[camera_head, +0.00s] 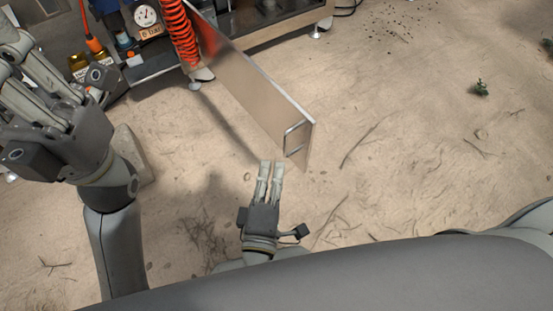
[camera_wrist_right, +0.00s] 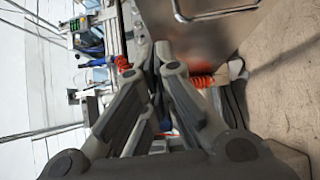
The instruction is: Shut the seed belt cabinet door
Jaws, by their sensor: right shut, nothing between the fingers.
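The seed belt cabinet door (camera_head: 250,90) stands swung open in the head view, a flat panel reaching from the cabinet (camera_head: 262,32) at the top toward the lower right. Its metal bar handle (camera_head: 296,139) is near the free end. My right gripper (camera_head: 271,168) is shut and empty, just left of and below the handle, apart from it in the picture. In the right wrist view its fingers (camera_wrist_right: 158,58) are together, with the handle (camera_wrist_right: 214,14) at the top, beyond them. My left gripper (camera_head: 30,75) is at the upper left, its fingertips partly cut off.
An orange coiled hose (camera_head: 180,32) hangs near the door's hinge end. A pressure gauge (camera_head: 145,15) and bottles stand on a bench at the top left. Sandy ground with twigs and small plants (camera_head: 480,87) is open to the right.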

